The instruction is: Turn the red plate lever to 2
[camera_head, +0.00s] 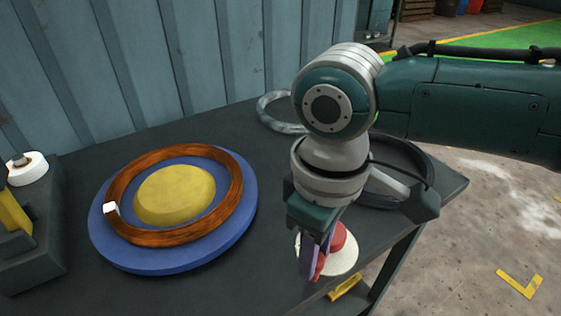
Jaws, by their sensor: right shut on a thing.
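The red plate lever (338,237) sits on a cream round dial plate (346,260) near the table's front right edge. My right gripper (320,256) points down over it, with a purple finger in front of the red part. It is shut on the lever, whose red shows on both sides of the finger. The gripper hides much of the lever and the left part of the dial. No numbers can be read on the dial, so the lever's setting cannot be told. My left gripper is not in view.
A blue disc (112,245) with a yellow dome (175,195) and copper-coloured coil (232,195) stands left of the gripper. A grey ring (268,119) and a black ring (411,157) lie behind. A dark block (35,262) with yellow and white parts stands far left.

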